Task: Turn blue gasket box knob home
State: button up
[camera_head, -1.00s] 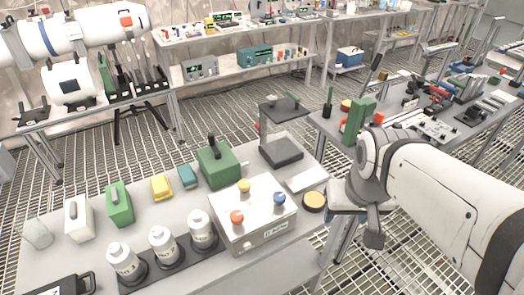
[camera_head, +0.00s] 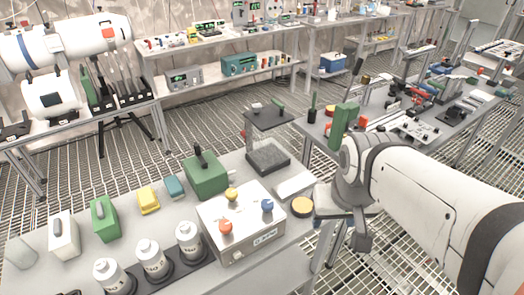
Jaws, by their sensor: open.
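A light grey box (camera_head: 248,222) stands on the near table with three knobs on its top. The blue knob (camera_head: 267,205) is at the right, the yellow knob (camera_head: 231,194) at the back and the orange-red knob (camera_head: 225,227) at the front left. A small label on the front face is too small to read. My gripper (camera_head: 350,226) is at the end of my white arm, right of the box and past the table's right edge. It is open, apart from the blue knob and empty as far as I can see. The knob's turn angle cannot be told.
A yellow-topped round tin (camera_head: 302,207) and a pale flat block (camera_head: 294,186) lie between box and gripper. A green case (camera_head: 205,175) and a dark stand (camera_head: 268,155) are behind. White bottles (camera_head: 188,240) stand left of the box. Another cluttered table is at the right.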

aim_at(267, 204)
jog(key=z, duration=0.6)
jog(key=k, duration=1.3)
jog(key=u, duration=0.95)
jog(key=i, duration=1)
